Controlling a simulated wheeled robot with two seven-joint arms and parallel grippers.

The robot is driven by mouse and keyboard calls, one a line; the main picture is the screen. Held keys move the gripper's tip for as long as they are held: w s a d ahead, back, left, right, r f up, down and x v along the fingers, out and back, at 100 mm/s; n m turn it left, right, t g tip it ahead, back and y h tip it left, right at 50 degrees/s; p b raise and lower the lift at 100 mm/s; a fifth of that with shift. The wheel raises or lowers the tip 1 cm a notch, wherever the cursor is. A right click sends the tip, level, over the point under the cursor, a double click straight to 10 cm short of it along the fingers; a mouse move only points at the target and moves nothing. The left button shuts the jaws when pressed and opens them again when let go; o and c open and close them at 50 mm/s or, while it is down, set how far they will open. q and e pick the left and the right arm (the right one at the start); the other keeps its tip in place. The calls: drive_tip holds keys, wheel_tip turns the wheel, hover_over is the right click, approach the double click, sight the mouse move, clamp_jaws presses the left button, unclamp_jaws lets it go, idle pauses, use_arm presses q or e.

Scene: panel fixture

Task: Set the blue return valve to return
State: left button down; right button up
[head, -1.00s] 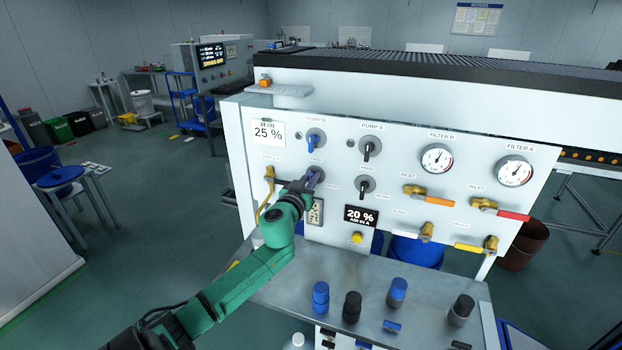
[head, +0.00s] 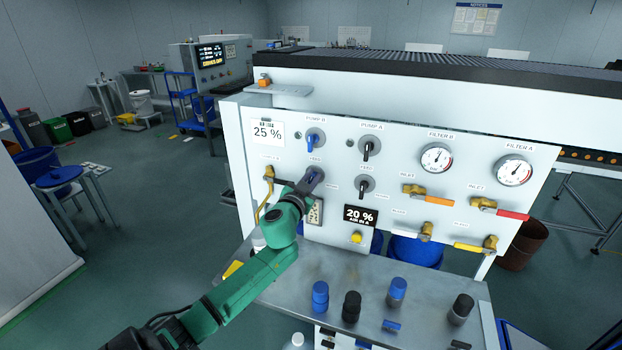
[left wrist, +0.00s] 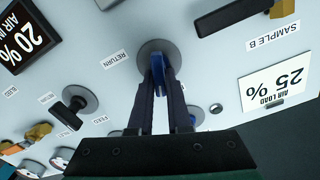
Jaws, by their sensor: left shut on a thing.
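The blue return valve shows in the left wrist view as a blue handle (left wrist: 158,72) on a round grey disc (left wrist: 148,50) on the white panel. My left gripper (left wrist: 160,82) is shut on this handle, its dark fingers on either side. In the head view my left gripper (head: 311,180) covers most of the valve, below the blue Pump B knob (head: 313,142). In the left wrist view the RETURN label (left wrist: 117,58) is left of the disc and the FEED label (left wrist: 103,118) lower left. I cannot tell which label the handle points to. My right gripper is out of view.
A black knob (head: 364,186) sits right of the gripped valve, and a yellow-handled sample valve (head: 268,178) is to its left. The metal shelf (head: 270,290) below carries several blue and black capped cylinders.

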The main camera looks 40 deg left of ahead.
use_arm(q)
drive_tip(key=m, duration=0.3)
drive_tip(key=shift+d+f+m, duration=0.15)
drive_tip(key=shift+f+m, duration=0.05)
drive_tip(key=shift+m, duration=0.1)
drive_tip(key=m, duration=0.3)
drive_tip(key=shift+w+d+f+m, duration=0.1)
drive_tip(key=shift+f+m, duration=0.05)
drive_tip(key=shift+m, duration=0.15)
drive_tip(key=m, duration=0.6)
drive_tip(key=shift+d+f+m, duration=0.1)
drive_tip(key=shift+f+m, duration=0.2)
drive_tip(key=c, duration=0.9)
unclamp_jaws()
